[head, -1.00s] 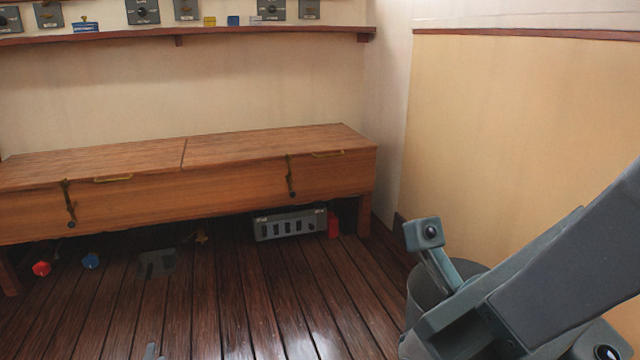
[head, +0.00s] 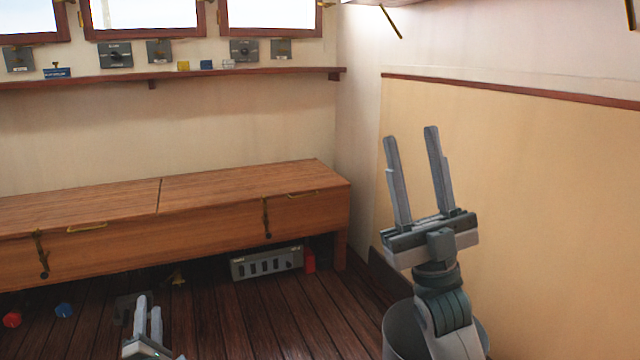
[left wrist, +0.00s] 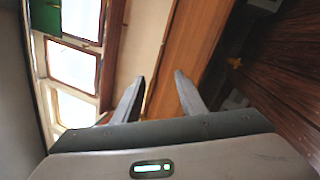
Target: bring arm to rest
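My right gripper (head: 411,135) is raised at the right of the head view, in front of the tan wall panel. Its two fingers point up, wide apart, with nothing between them. My left gripper (head: 148,302) shows low at the left of the head view, above the dark plank floor. In the left wrist view, the left gripper's fingers (left wrist: 158,80) stand apart with nothing between them. Most of my left arm is out of view.
A long wooden bench (head: 180,232) runs along the back wall. Under it are a grey box (head: 267,263), a red block (head: 310,261) and small red (head: 12,319) and blue (head: 64,310) pieces. A grey bin (head: 396,325) stands behind my right arm. A shelf (head: 190,74) holds several switch boxes.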

